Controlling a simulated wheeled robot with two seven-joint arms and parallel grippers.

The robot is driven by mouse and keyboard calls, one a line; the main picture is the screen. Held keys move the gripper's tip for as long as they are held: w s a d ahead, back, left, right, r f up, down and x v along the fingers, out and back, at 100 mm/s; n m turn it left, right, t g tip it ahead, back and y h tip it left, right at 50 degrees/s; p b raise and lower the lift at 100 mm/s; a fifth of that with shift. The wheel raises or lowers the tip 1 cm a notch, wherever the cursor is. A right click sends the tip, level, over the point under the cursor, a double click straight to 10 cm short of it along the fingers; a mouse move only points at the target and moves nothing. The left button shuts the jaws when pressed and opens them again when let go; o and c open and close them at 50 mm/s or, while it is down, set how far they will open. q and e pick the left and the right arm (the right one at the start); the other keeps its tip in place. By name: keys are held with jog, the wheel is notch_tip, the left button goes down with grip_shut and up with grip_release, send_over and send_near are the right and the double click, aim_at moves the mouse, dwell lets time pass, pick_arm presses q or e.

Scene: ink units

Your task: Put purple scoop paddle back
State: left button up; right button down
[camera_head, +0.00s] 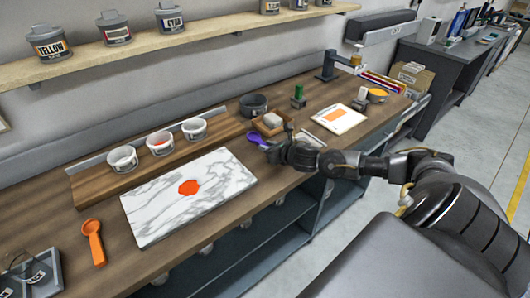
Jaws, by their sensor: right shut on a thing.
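The purple scoop paddle (256,139) shows at the back middle of the bench, left of my right gripper (271,149). My right gripper is shut on it, and the gripper hides part of the paddle. Whether the paddle touches the bench or is just above it I cannot tell. My left gripper is not in view.
A marble slab (150,215) with an orange-red patch (188,187) lies left of the gripper. An orange scoop (93,241) lies at the left. White tubs (160,143), a dark bowl (253,104) and a small wooden box (267,125) stand behind. A white sheet (340,119) lies to the right.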

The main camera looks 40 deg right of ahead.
jog(key=shift+w+a+f, duration=0.1)
jog(key=shift+w+f, duration=0.15)
jog(key=shift+w+a+f, duration=0.2)
jog(key=shift+a+f, duration=0.05)
jog(key=shift+f, duration=0.1)
notch_tip(320, 180, down, 2)
jog(key=shift+f+p, duration=0.15)
jog(key=shift+p, duration=0.75)
jog(key=shift+d+f, duration=0.1)
jog(key=shift+f, duration=0.25)
jog(key=c, duration=1.2)
grip_release()
jog(key=shift+c, duration=0.2)
